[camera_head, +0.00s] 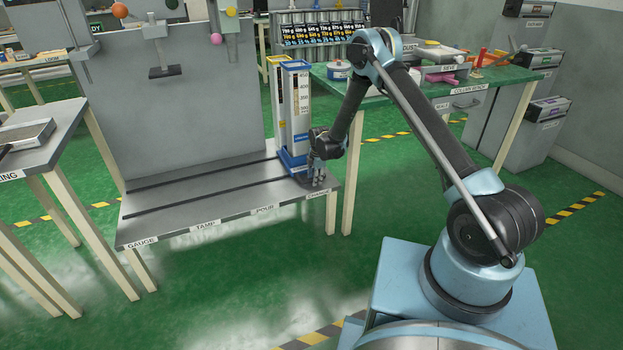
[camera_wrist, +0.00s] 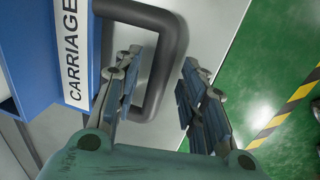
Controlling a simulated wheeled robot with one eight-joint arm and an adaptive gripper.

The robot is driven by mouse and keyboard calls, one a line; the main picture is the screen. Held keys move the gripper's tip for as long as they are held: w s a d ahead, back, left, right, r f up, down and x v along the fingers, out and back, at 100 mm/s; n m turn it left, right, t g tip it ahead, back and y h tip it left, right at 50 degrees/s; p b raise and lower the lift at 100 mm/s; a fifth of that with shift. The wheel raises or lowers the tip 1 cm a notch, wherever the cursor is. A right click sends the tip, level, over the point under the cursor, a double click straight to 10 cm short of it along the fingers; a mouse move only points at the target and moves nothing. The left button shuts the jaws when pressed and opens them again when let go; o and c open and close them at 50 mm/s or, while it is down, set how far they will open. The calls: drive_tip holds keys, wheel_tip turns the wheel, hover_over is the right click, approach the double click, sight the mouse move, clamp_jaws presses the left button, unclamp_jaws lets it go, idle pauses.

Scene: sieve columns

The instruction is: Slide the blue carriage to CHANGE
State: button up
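The blue carriage (camera_head: 291,163) sits at the right end of the slotted grey bench, behind the CHANGE label (camera_head: 318,194). It carries tall columns, one with a blue top and one with a yellow top. My gripper (camera_head: 317,178) is at its front right, low over the bench. In the wrist view the carriage's blue side (camera_wrist: 62,45) bears a CARRIAGE label. Its dark grey loop handle (camera_wrist: 172,45) lies between the spread fingers of my gripper (camera_wrist: 160,68). The left finger overlaps the loop's opening and the right finger is outside the bar. Contact is not clear.
The bench (camera_head: 190,222) has GAUGE, TAMP and POUR labels to the left; its rails there are clear. A grey back panel (camera_head: 180,100) with a hanging tamper (camera_head: 165,71) stands behind. A green-topped table (camera_head: 430,90) with tools is close on the right.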

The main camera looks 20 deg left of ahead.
wheel_tip(320, 180, up, 12)
drive_tip(key=s+d, duration=0.1)
drive_tip(key=shift+s+d+f, duration=0.15)
drive_tip(key=shift+s+d, duration=0.05)
drive_tip(key=shift+s, duration=0.1)
idle(0.4)
